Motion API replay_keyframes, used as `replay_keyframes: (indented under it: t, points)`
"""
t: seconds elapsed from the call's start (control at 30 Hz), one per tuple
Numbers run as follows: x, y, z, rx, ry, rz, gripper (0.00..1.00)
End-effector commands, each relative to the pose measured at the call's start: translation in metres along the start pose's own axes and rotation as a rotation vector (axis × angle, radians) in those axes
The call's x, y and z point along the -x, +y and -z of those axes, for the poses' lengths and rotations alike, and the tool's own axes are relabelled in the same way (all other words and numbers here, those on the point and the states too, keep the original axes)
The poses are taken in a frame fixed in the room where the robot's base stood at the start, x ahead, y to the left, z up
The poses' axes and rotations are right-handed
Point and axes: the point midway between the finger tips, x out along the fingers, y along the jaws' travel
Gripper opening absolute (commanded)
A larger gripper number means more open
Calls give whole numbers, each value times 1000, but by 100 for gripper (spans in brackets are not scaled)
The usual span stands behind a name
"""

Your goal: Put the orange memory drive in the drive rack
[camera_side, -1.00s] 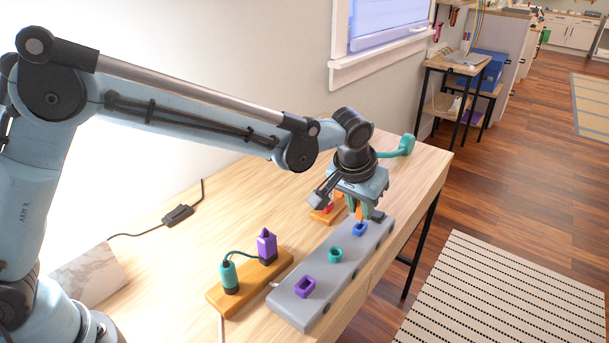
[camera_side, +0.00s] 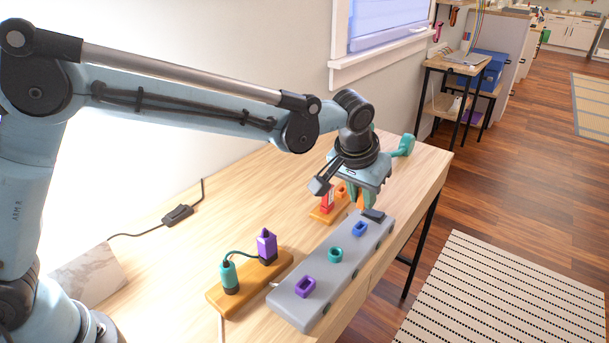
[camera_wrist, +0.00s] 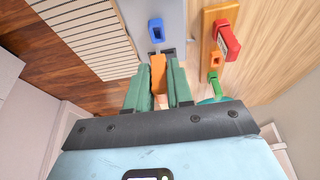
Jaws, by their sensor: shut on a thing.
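My gripper (camera_side: 361,202) is shut on the orange memory drive (camera_wrist: 158,72), held between its two green fingers. In the side view the drive (camera_side: 360,201) shows partly between the fingers, above the far end of the grey drive rack (camera_side: 318,270). The rack carries a purple socket (camera_side: 305,287), a teal socket (camera_side: 335,255) and a blue socket (camera_side: 360,229). A dark block (camera_side: 373,215) lies at its far end, beyond the blue socket. In the wrist view the drive's tip is close to this dark part, beside the blue socket (camera_wrist: 156,30); contact cannot be told.
An orange base (camera_side: 222,299) holds a teal plug (camera_side: 228,273) and a purple plug (camera_side: 266,245). Another orange base (camera_wrist: 210,22), beside the rack, holds a red piece (camera_wrist: 228,40), an orange socket and a green piece. A teal object (camera_side: 403,146) stands at the table's far edge.

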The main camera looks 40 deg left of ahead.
Motion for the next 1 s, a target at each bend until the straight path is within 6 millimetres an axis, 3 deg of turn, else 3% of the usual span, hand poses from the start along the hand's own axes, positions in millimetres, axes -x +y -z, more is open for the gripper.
replay_keyframes:
  t: [0.53, 0.87, 1.0]
  points:
    - [35, 0, 12, 0, 0, 0, 0]
    - [37, 0, 13, 0, 0, 0, 0]
    - [32, -8, 22, 9, 0, 3, 0]
